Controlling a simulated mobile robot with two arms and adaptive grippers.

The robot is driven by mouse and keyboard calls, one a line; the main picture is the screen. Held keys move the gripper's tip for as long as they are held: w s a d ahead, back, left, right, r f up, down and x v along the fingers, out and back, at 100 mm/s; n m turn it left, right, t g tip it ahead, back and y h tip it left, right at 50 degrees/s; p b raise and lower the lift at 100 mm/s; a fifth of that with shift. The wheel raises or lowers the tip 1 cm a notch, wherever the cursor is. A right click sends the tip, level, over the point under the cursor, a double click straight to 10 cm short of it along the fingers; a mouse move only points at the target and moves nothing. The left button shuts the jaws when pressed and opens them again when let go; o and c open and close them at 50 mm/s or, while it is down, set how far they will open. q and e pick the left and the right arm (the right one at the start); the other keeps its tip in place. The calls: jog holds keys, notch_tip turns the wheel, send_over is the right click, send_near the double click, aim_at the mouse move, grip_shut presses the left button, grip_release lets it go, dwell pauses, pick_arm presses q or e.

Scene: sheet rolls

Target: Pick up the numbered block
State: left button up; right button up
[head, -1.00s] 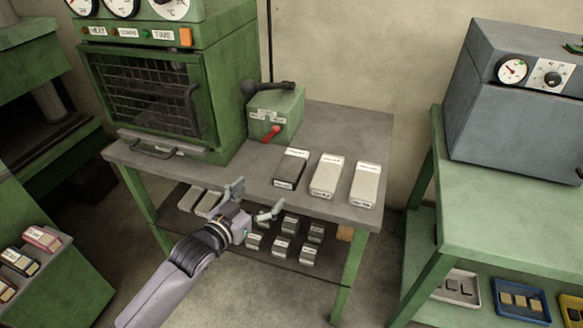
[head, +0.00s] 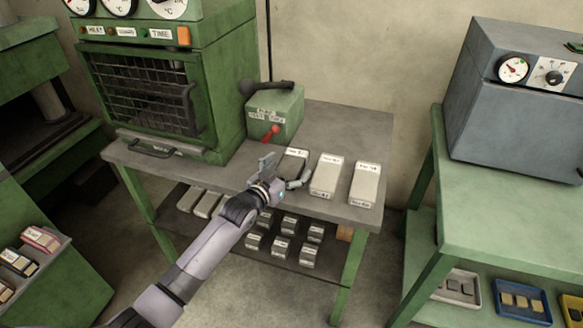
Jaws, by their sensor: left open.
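Three labelled blocks stand in a row on the grey tabletop (head: 350,125). The left one is a dark block (head: 295,157) with a white label on top, now mostly hidden by my gripper. The middle block (head: 327,176) and the right block (head: 365,184) are pale with white labels. The print is too small to read. My left gripper (head: 284,170) is open, its fingers on either side of the dark block in the picture. I cannot tell whether they touch it. My right gripper is not in view.
A green oven (head: 150,95) and a green box with a red lever (head: 274,115) stand on the table's left. Several small blocks (head: 282,248) lie on the lower shelf. A green bench (head: 510,210) with a grey machine (head: 520,100) stands at right.

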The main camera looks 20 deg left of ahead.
pick_arm(q)
jog(key=c, duration=1.7)
jog(key=shift+r, duration=0.15)
jog(key=shift+c, duration=0.5)
